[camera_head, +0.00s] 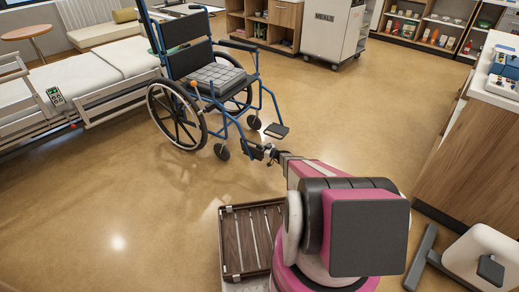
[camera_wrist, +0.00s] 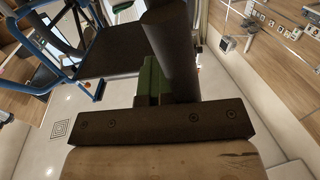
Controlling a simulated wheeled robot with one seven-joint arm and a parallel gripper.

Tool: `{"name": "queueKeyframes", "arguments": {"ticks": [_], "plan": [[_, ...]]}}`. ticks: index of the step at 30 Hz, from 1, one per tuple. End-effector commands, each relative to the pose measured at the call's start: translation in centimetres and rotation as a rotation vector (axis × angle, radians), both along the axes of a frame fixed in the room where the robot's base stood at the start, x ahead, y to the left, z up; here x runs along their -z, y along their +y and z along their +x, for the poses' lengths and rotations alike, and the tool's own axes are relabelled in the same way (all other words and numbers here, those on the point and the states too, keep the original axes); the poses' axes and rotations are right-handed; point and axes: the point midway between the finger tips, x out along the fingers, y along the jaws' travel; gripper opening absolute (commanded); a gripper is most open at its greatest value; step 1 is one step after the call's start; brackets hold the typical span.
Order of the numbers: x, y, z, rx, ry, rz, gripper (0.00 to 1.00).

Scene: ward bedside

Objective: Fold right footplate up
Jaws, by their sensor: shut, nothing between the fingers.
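The wheelchair (camera_head: 205,75) has a blue frame and a grey checked seat cushion, and stands beside the bed. One dark footplate (camera_head: 276,130) lies flat at the front, on the picture's right. The other footplate (camera_head: 252,149), on the picture's left, is the wheelchair's own right one. It shows small and dark close to my gripper (camera_head: 267,153), and its exact tilt is hard to tell. My gripper is shut and empty at the wheelchair's front. Whether it touches the footplate I cannot tell. In the wrist view the blue frame (camera_wrist: 40,50) shows at the left.
The bed (camera_head: 80,75) stands left of the wheelchair. A brown slatted tray (camera_head: 228,245) is beside my base. A wooden counter (camera_head: 470,150) is at the right. The floor between the wheelchair and counter is clear.

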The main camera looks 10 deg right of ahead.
Motion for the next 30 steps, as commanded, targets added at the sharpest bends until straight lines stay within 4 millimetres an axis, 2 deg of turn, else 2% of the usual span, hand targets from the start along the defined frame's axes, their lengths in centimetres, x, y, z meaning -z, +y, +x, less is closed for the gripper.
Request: {"name": "queueKeyframes", "arguments": {"ticks": [1, 9, 30], "plan": [[-0.2, 0.3, -0.5, -0.01, 0.0, 0.003, 0.0], [-0.2, 0.1, -0.8, -0.011, 0.001, 0.004, 0.0], [-0.1, -4.5, -4.5, -0.005, 0.001, 0.001, 0.0]]}}
